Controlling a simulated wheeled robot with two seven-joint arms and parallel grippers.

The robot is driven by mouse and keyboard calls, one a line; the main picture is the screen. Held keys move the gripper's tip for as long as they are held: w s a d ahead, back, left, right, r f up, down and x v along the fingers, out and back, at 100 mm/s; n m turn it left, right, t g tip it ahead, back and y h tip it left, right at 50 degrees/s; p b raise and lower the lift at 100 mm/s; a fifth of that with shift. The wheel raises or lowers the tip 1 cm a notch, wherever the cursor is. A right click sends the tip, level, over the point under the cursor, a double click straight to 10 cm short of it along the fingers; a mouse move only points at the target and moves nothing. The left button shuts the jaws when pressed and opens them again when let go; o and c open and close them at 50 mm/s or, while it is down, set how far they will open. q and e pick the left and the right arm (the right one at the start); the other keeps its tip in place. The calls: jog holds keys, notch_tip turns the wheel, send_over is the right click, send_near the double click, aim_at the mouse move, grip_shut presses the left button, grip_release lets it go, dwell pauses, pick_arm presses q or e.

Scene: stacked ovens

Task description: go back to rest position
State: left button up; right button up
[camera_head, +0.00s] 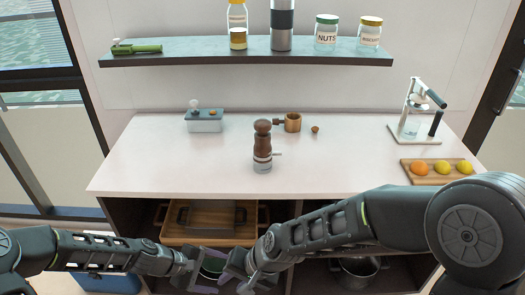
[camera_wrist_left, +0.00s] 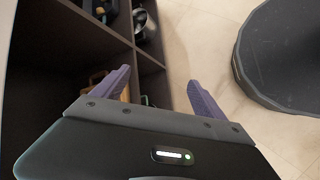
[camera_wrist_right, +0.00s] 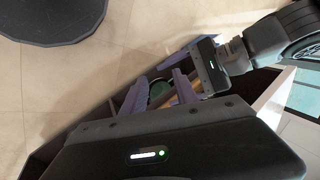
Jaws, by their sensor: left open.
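My left gripper (camera_head: 203,281) comes in from the left, low at the front of the counter. In the left wrist view its purple fingers (camera_wrist_left: 160,85) stand apart with nothing between them. My right gripper (camera_head: 236,279) reaches across from the right and is close beside the left one; I cannot tell whether they touch. In the right wrist view its fingers (camera_wrist_right: 158,82) are apart, with a green round thing (camera_wrist_right: 158,92) showing behind the gap.
Below are open shelves with wooden trays (camera_head: 190,238) and a metal pot (camera_head: 358,272). A wall shelf (camera_head: 180,58) hangs above.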

jog(key=s+d+f+n+h, duration=0.1)
jog(key=s+d+f, duration=0.2)
jog(key=d+f, duration=0.4)
jog(key=s+d+f+n, duration=0.2)
jog(key=d+f, duration=0.2)
jog(key=f, duration=0.6)
pick_arm(q)
jog(key=s+d+f+m+g+y, duration=0.1)
jog(key=s+d+f+m, duration=0.1)
jog(key=s, duration=0.5)
jog(key=s+d+f+m+y, duration=0.1)
jog(key=s+d+f+m, duration=0.1)
jog(key=s+f+m, duration=0.2)
jog(key=s+d+f+m+g+y, duration=0.1)
jog(key=s+f+m, duration=0.3)
jog(key=s, duration=0.6)
jog(key=shift+s+d+f+g+y, duration=0.15)
jog(key=shift+d+g+y, duration=0.15)
jog(key=shift+d, duration=0.35)
pick_arm(e)
jog(key=s+d+f+m+g, duration=0.1)
jog(key=s+d+f+m, duration=0.1)
jog(key=s, duration=0.5)
notch_tip(320, 180, down, 3)
jog(key=shift+s+d+r, duration=0.15)
jog(key=shift+s+d, duration=0.1)
jog(key=shift+d, duration=0.45)
jog(key=shift+r, duration=0.1)
